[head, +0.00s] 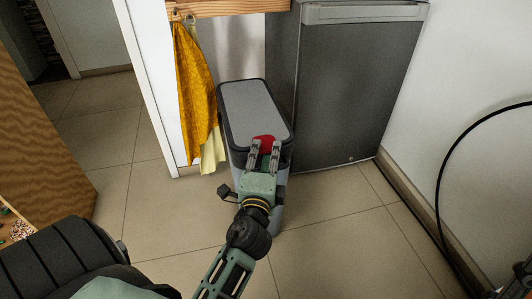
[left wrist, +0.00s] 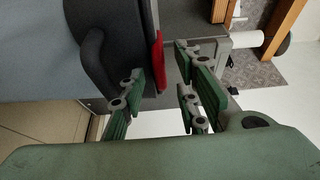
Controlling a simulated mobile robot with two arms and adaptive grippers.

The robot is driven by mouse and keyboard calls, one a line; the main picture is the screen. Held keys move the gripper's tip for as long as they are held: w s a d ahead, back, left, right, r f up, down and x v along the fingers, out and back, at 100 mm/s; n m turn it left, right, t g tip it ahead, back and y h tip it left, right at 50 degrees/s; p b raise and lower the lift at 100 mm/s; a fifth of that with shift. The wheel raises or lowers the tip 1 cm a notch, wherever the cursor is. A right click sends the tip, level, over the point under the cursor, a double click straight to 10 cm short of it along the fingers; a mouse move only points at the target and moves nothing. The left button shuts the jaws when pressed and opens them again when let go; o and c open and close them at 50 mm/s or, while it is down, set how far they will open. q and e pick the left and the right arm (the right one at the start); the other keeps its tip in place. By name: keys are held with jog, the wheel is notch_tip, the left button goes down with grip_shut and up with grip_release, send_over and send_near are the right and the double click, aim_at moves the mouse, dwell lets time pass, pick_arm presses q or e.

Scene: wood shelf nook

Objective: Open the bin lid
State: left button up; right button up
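The bin (head: 281,190) stands on the floor, a tall grey box with a dark rim. Its flat grey lid (head: 252,103) is down. A red tab (head: 264,141) sits at the near edge of the lid, and it also shows in the left wrist view (left wrist: 158,62). My left gripper (head: 265,148) is at the near side of the bin, its fingertips at the red tab. In the left wrist view its two fingers (left wrist: 168,88) are spread apart, with the tab just beyond the gap. I cannot tell whether they touch it. My right gripper is not in view.
A dark grey fridge (head: 350,90) stands close on the bin's right. A yellow cloth (head: 193,85) hangs from a wooden shelf (head: 230,8) on the left. A black cable (head: 440,185) curves at the right wall. The tiled floor (head: 330,240) in front is clear.

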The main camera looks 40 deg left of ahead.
pick_arm(q)
jog(key=shift+c, duration=0.3)
grip_shut()
dwell(0.3)
